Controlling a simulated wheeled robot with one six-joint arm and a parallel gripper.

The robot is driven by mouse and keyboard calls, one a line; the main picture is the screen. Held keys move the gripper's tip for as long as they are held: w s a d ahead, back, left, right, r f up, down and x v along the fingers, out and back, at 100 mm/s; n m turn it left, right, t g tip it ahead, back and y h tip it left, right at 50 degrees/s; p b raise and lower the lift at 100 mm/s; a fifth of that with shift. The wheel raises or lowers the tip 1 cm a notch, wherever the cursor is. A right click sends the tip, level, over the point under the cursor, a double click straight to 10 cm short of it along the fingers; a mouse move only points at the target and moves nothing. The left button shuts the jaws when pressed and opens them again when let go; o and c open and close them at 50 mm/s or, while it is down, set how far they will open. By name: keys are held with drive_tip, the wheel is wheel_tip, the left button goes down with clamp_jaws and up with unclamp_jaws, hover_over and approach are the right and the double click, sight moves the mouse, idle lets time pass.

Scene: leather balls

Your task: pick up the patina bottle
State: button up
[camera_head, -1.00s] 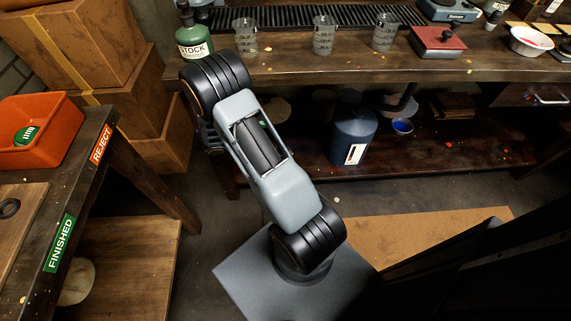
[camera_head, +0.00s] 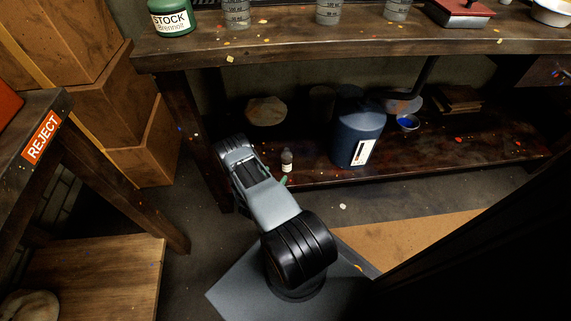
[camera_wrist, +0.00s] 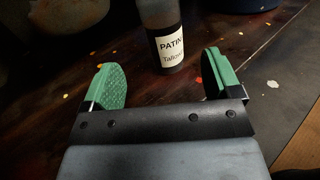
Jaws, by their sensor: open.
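The patina bottle (camera_wrist: 164,35) is a small dark bottle with a white label reading "PATIN". It stands upright on the lower shelf of the bench, and in the head view it is the small bottle (camera_head: 287,160) near the shelf's front edge. My gripper (camera_wrist: 163,83) has green padded fingers spread wide in the wrist view. In the head view my gripper is mostly hidden behind my arm, with a bit of green showing beside the bottle. The bottle's top is cut off in the wrist view.
A large blue container (camera_head: 358,135) stands right of the bottle on the lower shelf (camera_head: 440,155). A blue paint bowl (camera_head: 408,122) is further right. The bench top (camera_head: 400,38) overhangs the shelf. A table with a REJECT label (camera_head: 42,138) and cardboard boxes (camera_head: 110,105) are at left.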

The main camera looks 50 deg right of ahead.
sight(284, 164)
drive_tip(key=shift+b+x, duration=1.4)
drive_tip(key=shift+x, duration=2.95)
drive_tip(key=shift+s+r, duration=0.1)
drive_tip(key=shift+c, duration=0.5)
drive_tip(key=c, duration=0.9)
drive_tip(key=shift+c, duration=0.5)
drive_tip(key=shift+r, duration=0.1)
